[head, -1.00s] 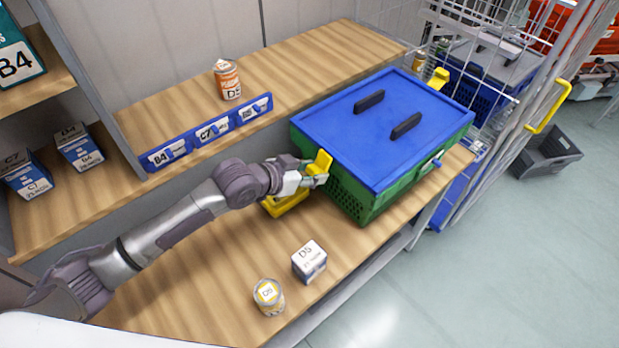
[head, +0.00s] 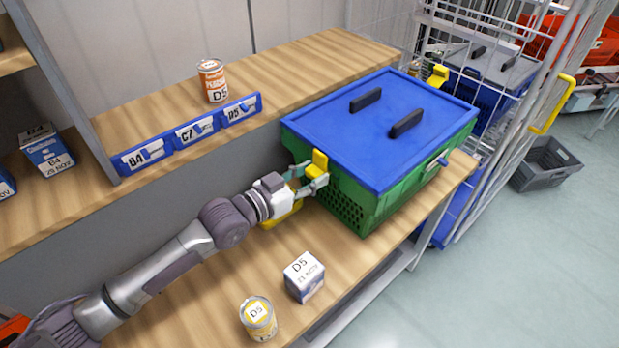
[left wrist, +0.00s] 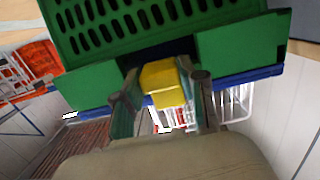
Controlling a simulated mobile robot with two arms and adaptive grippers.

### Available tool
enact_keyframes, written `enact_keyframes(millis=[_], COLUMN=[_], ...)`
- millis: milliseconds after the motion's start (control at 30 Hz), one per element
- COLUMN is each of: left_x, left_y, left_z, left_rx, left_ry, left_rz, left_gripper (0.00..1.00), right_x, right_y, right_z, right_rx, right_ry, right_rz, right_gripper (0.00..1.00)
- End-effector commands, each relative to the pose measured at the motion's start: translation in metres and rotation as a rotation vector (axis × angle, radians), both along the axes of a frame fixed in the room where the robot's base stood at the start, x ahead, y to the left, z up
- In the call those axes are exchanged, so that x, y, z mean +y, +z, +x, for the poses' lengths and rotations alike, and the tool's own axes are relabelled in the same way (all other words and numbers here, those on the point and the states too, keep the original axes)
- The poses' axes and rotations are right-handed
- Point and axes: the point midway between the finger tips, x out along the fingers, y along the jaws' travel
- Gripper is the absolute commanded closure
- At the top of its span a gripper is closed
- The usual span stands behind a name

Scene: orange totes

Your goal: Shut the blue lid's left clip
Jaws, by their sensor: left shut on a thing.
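The blue lid (head: 385,135) lies on a green crate (head: 385,205) on the wooden table. The lid's left clip (head: 319,163) is yellow and stands up at the crate's near left side. My left gripper (head: 313,180) is shut on this clip, with one finger on either side. In the left wrist view the yellow clip (left wrist: 163,82) sits between the fingertips, in front of the green wall and the blue lid edge (left wrist: 240,76). I cannot tell whether the left clip is latched.
A D5 box (head: 304,277) and a yellow-labelled can (head: 258,318) stand in front of the crate. A yellow object (head: 285,215) is partly hidden behind my gripper. The label rail (head: 190,135) and an orange can (head: 212,80) are behind. A wire cage (head: 480,60) stands right.

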Motion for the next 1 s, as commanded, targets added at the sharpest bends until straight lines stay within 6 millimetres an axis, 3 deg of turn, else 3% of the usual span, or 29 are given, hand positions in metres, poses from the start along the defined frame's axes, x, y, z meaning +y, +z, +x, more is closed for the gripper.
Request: enact_keyframes(millis=[233, 267, 400, 767, 1000], left_x=[0.0, -0.001, 0.0, 0.003, 0.031], left_y=[0.001, 0.001, 0.001, 0.0, 0.003], left_z=[0.0, 0.0, 0.0, -0.002, -0.03], left_rx=[-0.001, -0.001, -0.001, 0.0, 0.001], left_ry=[-0.001, -0.001, -0.001, 0.0, 0.001], left_rz=[-0.003, -0.003, -0.002, 0.0, 0.003], left_gripper=[0.94, 0.55, 0.33, 0.33, 0.33], right_x=[0.0, 0.0, 0.0, -0.002, -0.001], right_y=[0.0, 0.0, 0.0, 0.0, 0.0], right_z=[0.0, 0.0, 0.0, -0.001, -0.001], right_rx=[0.0, 0.0, 0.0, 0.002, 0.001], right_ry=[0.0, 0.0, 0.0, 0.001, 0.0], right_rz=[0.0, 0.0, 0.0, -0.002, -0.001], right_gripper=[0.55, 0.55, 0.55, 0.55, 0.55])
